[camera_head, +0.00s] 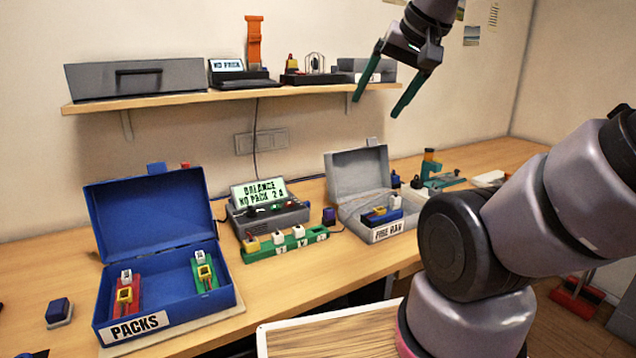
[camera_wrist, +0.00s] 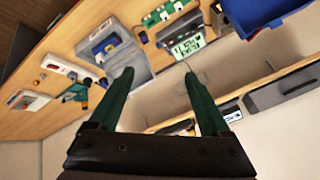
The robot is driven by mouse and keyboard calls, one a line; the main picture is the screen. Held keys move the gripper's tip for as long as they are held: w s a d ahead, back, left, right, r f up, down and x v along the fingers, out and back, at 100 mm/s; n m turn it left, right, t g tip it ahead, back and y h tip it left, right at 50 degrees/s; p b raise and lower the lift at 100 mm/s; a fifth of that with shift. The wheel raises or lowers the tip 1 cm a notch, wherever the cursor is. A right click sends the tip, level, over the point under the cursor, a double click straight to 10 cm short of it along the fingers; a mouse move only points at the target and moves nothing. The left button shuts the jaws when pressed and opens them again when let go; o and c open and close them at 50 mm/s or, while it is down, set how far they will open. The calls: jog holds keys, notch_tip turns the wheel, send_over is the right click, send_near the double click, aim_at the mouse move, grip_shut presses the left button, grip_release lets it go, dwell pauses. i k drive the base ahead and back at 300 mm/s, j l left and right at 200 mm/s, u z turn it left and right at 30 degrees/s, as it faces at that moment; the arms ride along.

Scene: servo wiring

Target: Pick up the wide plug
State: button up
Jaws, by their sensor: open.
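My gripper (camera_head: 375,107) is open and empty, with two green fingers pointing down, high above the bench in front of the shelf's right end. Its fingers also show in the wrist view (camera_wrist: 158,73). I cannot tell which piece is the wide plug. Small connectors stand on a red strip (camera_head: 135,302) and a green strip (camera_head: 209,275) in the open blue box (camera_head: 150,212) marked PACKS. A green block (camera_head: 285,246) holds several white and yellow pieces. The open grey box (camera_head: 357,172) marked FINE BAR holds a blue piece with yellow (camera_head: 381,216). My gripper touches none of these.
A balance display (camera_head: 262,192) stands behind the green block. The wall shelf (camera_head: 225,99) carries a grey case (camera_head: 136,77) and small devices, near my gripper. A small dark-blue block (camera_head: 59,311) lies left of the blue box.

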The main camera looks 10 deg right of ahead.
aim_at(396, 200)
jog(key=i+l, duration=0.15)
jog(key=l, duration=0.2)
jog(key=i+l+z, duration=0.15)
jog(key=l, duration=0.2)
jog(key=i+l, duration=0.2)
jog(key=l+z, duration=0.05)
jog(key=l, duration=0.05)
